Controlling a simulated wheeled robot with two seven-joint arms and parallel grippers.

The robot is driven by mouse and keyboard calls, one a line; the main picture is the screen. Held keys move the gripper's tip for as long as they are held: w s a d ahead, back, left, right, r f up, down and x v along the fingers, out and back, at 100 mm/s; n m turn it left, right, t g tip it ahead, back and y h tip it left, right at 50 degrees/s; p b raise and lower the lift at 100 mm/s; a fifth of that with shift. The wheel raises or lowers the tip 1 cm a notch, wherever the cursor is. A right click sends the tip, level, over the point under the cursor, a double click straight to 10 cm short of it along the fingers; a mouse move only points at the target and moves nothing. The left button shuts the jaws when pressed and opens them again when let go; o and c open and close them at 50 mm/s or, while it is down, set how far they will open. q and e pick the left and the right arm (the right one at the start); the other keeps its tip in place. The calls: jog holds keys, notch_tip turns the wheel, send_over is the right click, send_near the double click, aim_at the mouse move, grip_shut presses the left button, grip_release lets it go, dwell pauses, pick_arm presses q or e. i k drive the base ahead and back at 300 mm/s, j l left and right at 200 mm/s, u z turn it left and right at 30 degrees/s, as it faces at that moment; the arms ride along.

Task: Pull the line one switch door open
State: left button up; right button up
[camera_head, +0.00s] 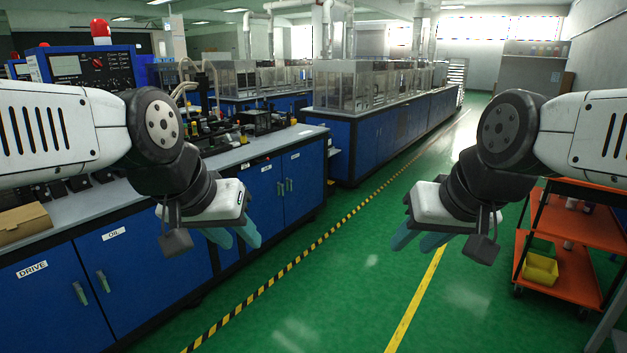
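A row of blue cabinet doors with small handles runs along the left. One door (45,310) is labelled DRIVE and the one beside it (150,265) is labelled OIL. Further doors (303,185) along the row carry small labels too small to read, so I cannot tell which is the switch door. All visible doors look shut. My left gripper (238,240) is in front of the cabinets, its teal fingers apart and empty. My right gripper (420,240) is above the green aisle, its fingers apart and empty. Neither touches a door.
An orange cart (560,270) with a yellow bin (540,268) stands at the right. A cardboard box (22,222) lies on the left counter. Another blue bench (365,145) with clear enclosures stands further back. The green floor between is clear.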

aim_at(304, 166)
jog(key=i+j+u, duration=0.2)
jog(key=i, duration=2.5)
jog(key=i+u, duration=0.2)
jog(key=i, duration=1.3)
jog(key=i+j, duration=0.15)
